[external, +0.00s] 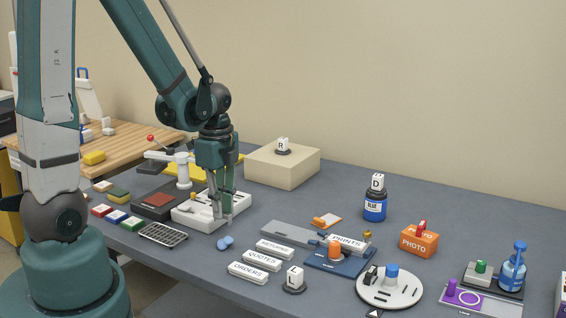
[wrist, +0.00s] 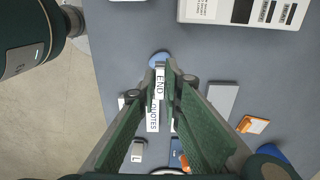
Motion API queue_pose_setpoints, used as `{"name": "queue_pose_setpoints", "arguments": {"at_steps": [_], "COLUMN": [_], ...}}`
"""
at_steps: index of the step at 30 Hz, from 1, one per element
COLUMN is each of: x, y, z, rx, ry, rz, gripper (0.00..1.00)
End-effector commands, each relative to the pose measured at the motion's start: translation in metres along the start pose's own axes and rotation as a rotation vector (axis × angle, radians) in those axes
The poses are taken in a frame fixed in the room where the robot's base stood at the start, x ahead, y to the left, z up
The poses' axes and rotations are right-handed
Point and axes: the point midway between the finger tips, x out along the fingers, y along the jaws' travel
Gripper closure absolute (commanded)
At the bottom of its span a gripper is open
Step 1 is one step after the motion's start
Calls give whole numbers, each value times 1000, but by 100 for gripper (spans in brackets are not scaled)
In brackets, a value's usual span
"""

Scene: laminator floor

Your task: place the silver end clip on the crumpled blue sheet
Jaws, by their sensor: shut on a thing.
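The silver end clip (wrist: 160,82), with a label reading END, is between the fingers of my gripper (wrist: 162,88) in the wrist view. My gripper is shut on it. In the external view my gripper (external: 222,218) points down beside the white block's front right corner. The crumpled blue sheet (external: 226,242) is a small light-blue lump on the grey table, just below the fingertips in the picture. It also shows in the wrist view (wrist: 158,58), just beyond the clip and partly hidden by it. I cannot tell whether the clip touches it.
A white slotted block (external: 190,215) stands close to my gripper's left. A wire rack (external: 163,233) lies left of the sheet. Labelled white bars, such as QUOTES (external: 262,259), lie to the right. Bare table (external: 190,262) lies in front of the sheet.

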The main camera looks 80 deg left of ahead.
Motion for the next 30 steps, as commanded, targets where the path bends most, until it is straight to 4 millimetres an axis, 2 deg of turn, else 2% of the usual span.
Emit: {"name": "queue_pose_setpoints", "arguments": {"at_steps": [16, 30], "x": [6, 41], "y": [0, 0], "z": [0, 0], "rx": [0, 0], "ry": [0, 0], "rz": [0, 0], "gripper": [97, 97]}}
